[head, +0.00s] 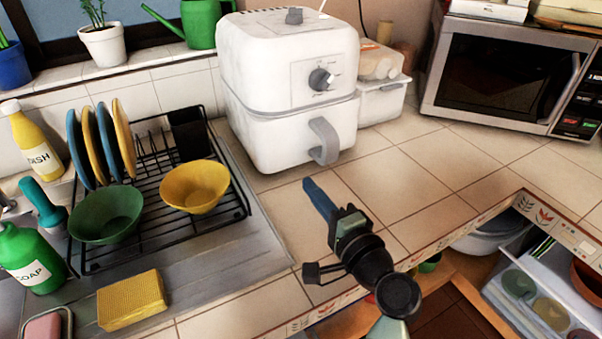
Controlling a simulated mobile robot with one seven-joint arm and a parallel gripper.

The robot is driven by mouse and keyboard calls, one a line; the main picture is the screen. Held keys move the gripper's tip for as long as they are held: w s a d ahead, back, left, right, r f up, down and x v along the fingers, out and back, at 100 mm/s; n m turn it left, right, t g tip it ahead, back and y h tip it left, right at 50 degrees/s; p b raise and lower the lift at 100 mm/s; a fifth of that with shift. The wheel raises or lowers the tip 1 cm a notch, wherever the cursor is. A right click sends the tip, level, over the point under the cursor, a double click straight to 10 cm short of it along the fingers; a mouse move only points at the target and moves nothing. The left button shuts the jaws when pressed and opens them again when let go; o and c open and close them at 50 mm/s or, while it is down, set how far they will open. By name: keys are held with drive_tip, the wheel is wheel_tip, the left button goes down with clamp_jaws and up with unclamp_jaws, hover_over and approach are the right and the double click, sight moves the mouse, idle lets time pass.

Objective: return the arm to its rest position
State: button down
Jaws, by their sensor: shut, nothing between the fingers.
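My arm comes up from the bottom of the head view, right of the middle. My gripper (313,190) is at its end, with the blue fingers together and nothing seen between them. It points up and to the left, over the tiled counter (395,200) near its front edge. The fingertips appear just below and in front of the white air fryer (285,90). I cannot tell how high above the tiles they are.
A black dish rack (150,240) with plates, a green bowl (106,214) and a yellow bowl (194,186) stands left. A microwave (508,75) is at the back right. An open drawer (545,290) is at lower right. Counter tiles right of my gripper are clear.

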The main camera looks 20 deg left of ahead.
drive_tip(key=v, duration=0.2)
drive_tip(key=shift+s+d+r, duration=0.1)
drive_tip(key=shift+s+d, duration=0.2)
drive_tip(key=d+r+n+t+h, duration=0.2)
drive_tip(key=r+n+t+h, duration=0.15)
drive_tip(key=r, duration=0.85)
drive_tip(key=d+r+n+t+h, duration=0.2)
drive_tip(key=r+n+t, duration=0.15)
drive_tip(key=r, duration=0.85)
drive_tip(key=s+d+r+n+t+h, duration=0.1)
drive_tip(key=s+d+r+t+h, duration=0.25)
drive_tip(key=s+r, duration=0.5)
drive_tip(key=s+d+r+n+t+h, duration=0.15)
drive_tip(key=s+r+t+h, duration=0.25)
drive_tip(key=s+r, duration=0.45)
wheel_tip(320, 180, up, 15)
drive_tip(key=w+p, duration=0.1)
drive_tip(key=p, duration=1.2)
drive_tip(key=shift+w+d, duration=0.2)
drive_tip(key=shift+d, duration=0.1)
drive_tip(key=shift+f+m, duration=0.1)
drive_tip(key=shift+m, duration=0.15)
